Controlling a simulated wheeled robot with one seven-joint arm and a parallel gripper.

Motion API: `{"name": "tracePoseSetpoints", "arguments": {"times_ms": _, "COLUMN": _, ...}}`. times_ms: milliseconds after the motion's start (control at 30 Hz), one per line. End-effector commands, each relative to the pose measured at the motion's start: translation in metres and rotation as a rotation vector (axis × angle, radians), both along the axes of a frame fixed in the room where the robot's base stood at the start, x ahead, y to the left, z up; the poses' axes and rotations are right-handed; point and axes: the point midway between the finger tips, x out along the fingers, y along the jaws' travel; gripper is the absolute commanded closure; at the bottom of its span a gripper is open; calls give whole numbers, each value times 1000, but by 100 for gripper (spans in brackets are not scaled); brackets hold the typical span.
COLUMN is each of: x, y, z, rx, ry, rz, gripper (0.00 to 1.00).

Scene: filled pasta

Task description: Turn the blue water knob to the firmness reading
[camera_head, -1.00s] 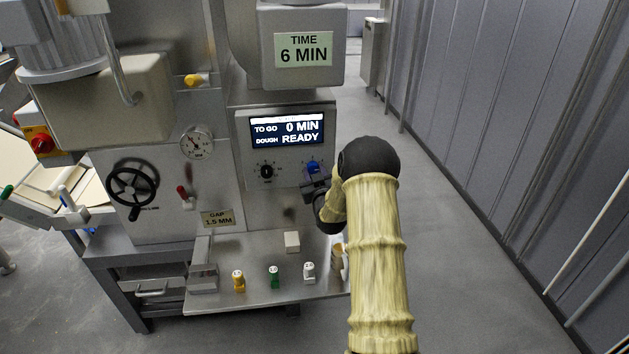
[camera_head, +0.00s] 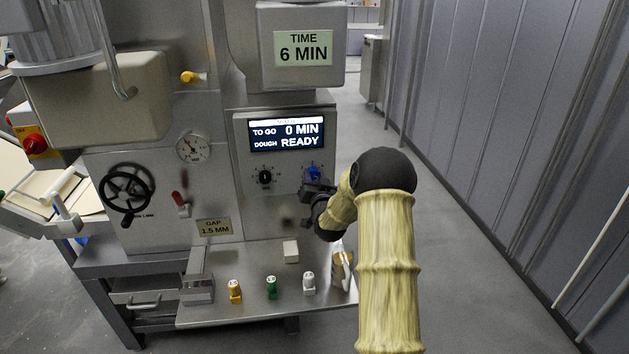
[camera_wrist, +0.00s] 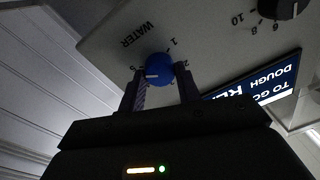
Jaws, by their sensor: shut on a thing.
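The blue water knob (camera_head: 314,172) is on the front panel below the display, to the right of a black knob (camera_head: 265,177). In the wrist view the blue knob (camera_wrist: 159,68) sits between the two fingers of my gripper (camera_wrist: 160,78), which is shut on it. The knob's white mark points to the left in that view. The scale around it shows the word WATER and small numbers, partly hidden by the fingers. In the head view my gripper (camera_head: 316,187) reaches the knob from below right. A round gauge (camera_head: 193,148) with a needle is on the machine's left; its scale is too small to read.
The display (camera_head: 286,135) reads TO GO 0 MIN, DOUGH READY. A sign (camera_head: 303,48) reads TIME 6 MIN; a plate (camera_head: 214,227) reads GAP 1.5 MM. Small yellow, green and white pieces stand on the shelf (camera_head: 260,308) below. Floor to the right is open.

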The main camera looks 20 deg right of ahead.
Motion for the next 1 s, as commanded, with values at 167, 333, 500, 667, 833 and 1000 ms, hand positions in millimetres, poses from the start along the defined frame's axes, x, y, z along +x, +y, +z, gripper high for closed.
{"name": "tracePoseSetpoints", "arguments": {"times_ms": 167, "x": 2, "y": 0, "z": 7, "rx": -3, "ry": -15, "rz": 0, "gripper": 90}}
{"name": "tracePoseSetpoints", "arguments": {"times_ms": 333, "x": 2, "y": 0, "z": 7, "rx": -4, "ry": -14, "rz": 0, "gripper": 53}}
{"name": "tracePoseSetpoints", "arguments": {"times_ms": 500, "x": 1, "y": 0, "z": 4, "rx": -3, "ry": -9, "rz": 0, "gripper": 45}}
{"name": "tracePoseSetpoints", "arguments": {"times_ms": 667, "x": 0, "y": 0, "z": 3, "rx": -3, "ry": -6, "rz": 0, "gripper": 45}}
{"name": "tracePoseSetpoints", "arguments": {"times_ms": 833, "x": -7, "y": 2, "z": 1, "rx": -2, "ry": -4, "rz": 0, "gripper": 45}}
{"name": "tracePoseSetpoints", "arguments": {"times_ms": 1000, "x": -28, "y": 7, "z": 0, "rx": -2, "ry": -2, "rz": 0, "gripper": 45}}
